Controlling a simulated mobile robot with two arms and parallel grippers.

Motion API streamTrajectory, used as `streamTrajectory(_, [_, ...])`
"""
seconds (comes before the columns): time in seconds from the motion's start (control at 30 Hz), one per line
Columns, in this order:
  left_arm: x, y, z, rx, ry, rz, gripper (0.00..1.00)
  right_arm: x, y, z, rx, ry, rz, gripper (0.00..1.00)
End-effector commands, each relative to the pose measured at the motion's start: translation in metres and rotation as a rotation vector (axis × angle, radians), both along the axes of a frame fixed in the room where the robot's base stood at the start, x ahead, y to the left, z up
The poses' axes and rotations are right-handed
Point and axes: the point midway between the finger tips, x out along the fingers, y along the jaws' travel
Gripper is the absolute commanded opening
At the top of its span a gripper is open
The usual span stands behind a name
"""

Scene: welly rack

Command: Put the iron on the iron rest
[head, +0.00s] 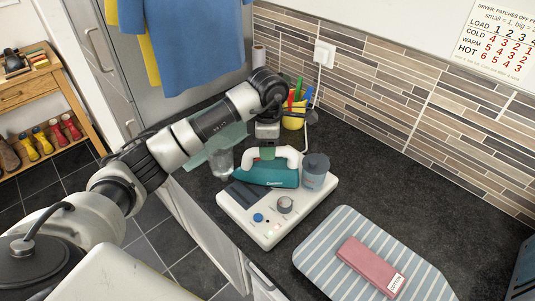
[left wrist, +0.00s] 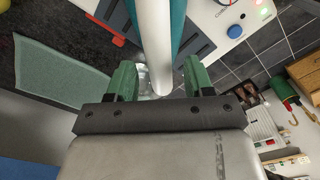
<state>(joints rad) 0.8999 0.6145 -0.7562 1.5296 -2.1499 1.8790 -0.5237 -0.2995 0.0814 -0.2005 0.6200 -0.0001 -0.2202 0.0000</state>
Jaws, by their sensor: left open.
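The teal iron (head: 267,175) with a white handle (head: 283,153) lies over the back part of the white base unit (head: 262,229). A dark rest plate (head: 245,193) on that unit shows partly beside it. I cannot tell whether the iron's sole touches the plate. My left gripper (head: 268,150) is at the handle, from above. In the left wrist view its two green fingers (left wrist: 160,78) are apart, with the white handle (left wrist: 153,45) between them and a gap on each side. The teal body also shows there (left wrist: 178,25). My right gripper is not in view.
A grey-blue container (head: 315,171) stands at the unit's right end. A clear glass (head: 222,163) is at its left, and a yellow pen cup (head: 293,117) behind. A striped mat (head: 345,229) holds a folded pink cloth (head: 371,264). The dark counter at right is clear.

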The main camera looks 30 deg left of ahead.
Motion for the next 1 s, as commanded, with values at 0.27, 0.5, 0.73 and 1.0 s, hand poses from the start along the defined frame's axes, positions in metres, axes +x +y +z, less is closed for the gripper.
streamTrajectory(0.27, [0.001, 0.0, 0.06, 0.0, -0.005, 0.0, 0.52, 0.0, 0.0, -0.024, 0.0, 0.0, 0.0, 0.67])
streamTrajectory(0.5, [0.0, 0.001, 0.087, 0.001, -0.002, 0.001, 0.52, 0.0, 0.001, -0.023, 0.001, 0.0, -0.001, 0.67])
streamTrajectory(0.73, [0.0, 0.0, 0.09, 0.0, 0.0, 0.001, 0.52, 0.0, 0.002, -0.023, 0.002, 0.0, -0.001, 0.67])
streamTrajectory(1.0, [0.0, 0.0, 0.09, 0.0, 0.0, 0.001, 0.52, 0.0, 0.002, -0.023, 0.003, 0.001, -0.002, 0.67])
